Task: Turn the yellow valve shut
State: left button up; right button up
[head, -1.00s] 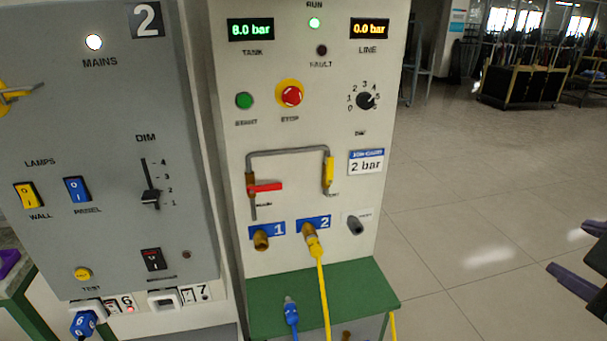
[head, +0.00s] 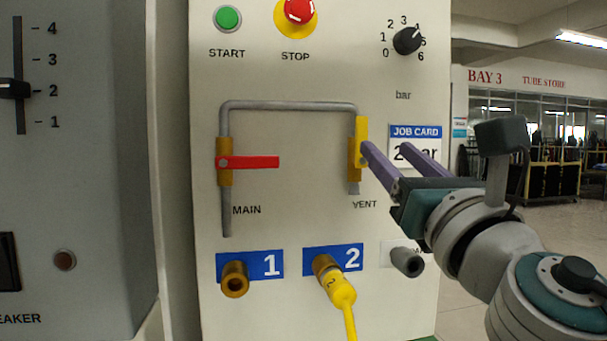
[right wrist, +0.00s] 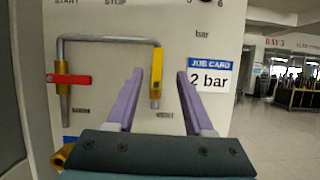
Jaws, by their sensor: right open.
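The yellow valve (head: 361,140), marked VENT, sits on the right leg of the grey pipe. Its yellow handle points up, in line with the pipe. My left gripper is not in view.
The red MAIN handle (head: 250,162) lies level on the pipe's left leg. Below are brass port 1 (head: 234,280), port 2 with a yellow hose plug (head: 340,287), and a grey stub (head: 407,262). The job card (head: 415,133) reads 2 bar. A grey cabinet (head: 95,200) stands left.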

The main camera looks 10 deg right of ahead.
aim_at(363, 131)
jog(key=x, duration=0.4)
jog(key=b+x, duration=0.1)
jog(key=x, duration=0.3)
jog(key=shift+w+a, duration=0.25)
jog(key=shift+w, duration=0.2)
jog(key=shift+w+r, duration=0.2)
jog(key=shift+w, duration=0.3)
grip_shut()
